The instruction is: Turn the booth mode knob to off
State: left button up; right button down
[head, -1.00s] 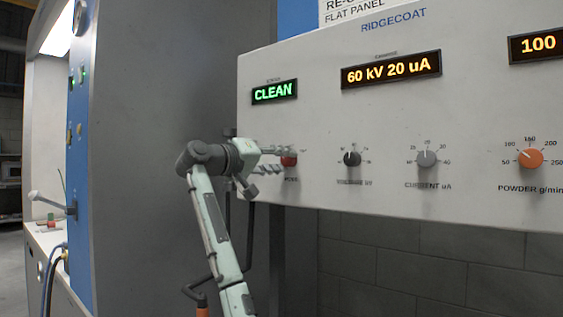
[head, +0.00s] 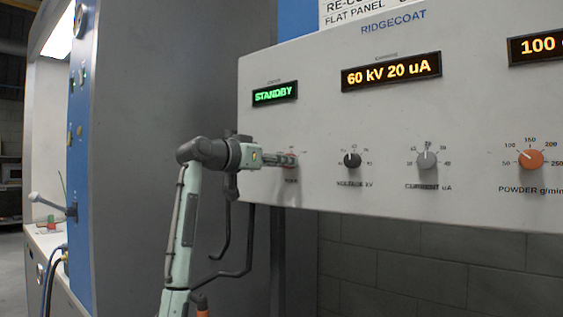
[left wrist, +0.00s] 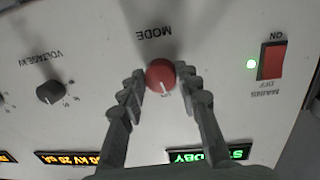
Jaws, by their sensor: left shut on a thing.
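The red mode knob (left wrist: 160,75) sits on the light grey panel between the fingertips of my left gripper (left wrist: 162,88) in the left wrist view. The fingers are shut on the knob from both sides, and its white pointer line shows. In the head view my left gripper (head: 284,160) reaches the panel from the left and hides most of the knob. The green display (head: 275,93) above it reads STANDBY. My right gripper is not in view.
The voltage knob (head: 352,160), current knob (head: 427,159) and orange powder knob (head: 530,159) lie to the right on the panel. Amber displays (head: 391,70) sit above.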

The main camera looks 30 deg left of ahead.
pick_arm(q)
jog(key=shift+m, duration=1.2)
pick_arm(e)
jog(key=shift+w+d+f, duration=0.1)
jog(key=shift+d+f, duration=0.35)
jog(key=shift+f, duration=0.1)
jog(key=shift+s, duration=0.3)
pick_arm(q)
jog(key=o, duration=0.7)
jog(key=shift+c, duration=0.2)
jog(key=o, duration=0.5)
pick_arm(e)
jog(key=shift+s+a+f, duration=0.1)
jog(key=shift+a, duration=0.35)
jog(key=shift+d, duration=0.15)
